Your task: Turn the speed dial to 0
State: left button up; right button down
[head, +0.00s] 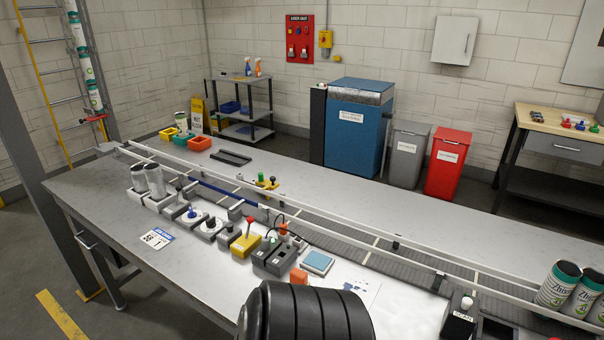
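A row of small control boxes stands along the near side of the conveyor. Two grey boxes carry round pale dial faces with dark knobs, a left dial (191,214) and a right dial (210,224). Their markings are too small to read, so I cannot tell which is the speed dial or where it points. Neither of my grippers shows. A black ribbed part, which looks like part of my arm, fills the bottom centre and hides some of the table there.
A yellow lever box (245,246), dark switch boxes (272,257) and a blue-topped pad (318,262) stand right of the dials. Two plain cans (155,180) stand left. Printed cans (558,284) stand far right. The table's front left (100,200) is clear.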

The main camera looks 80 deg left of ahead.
aim_at(210, 223)
jog(key=u, duration=3.35)
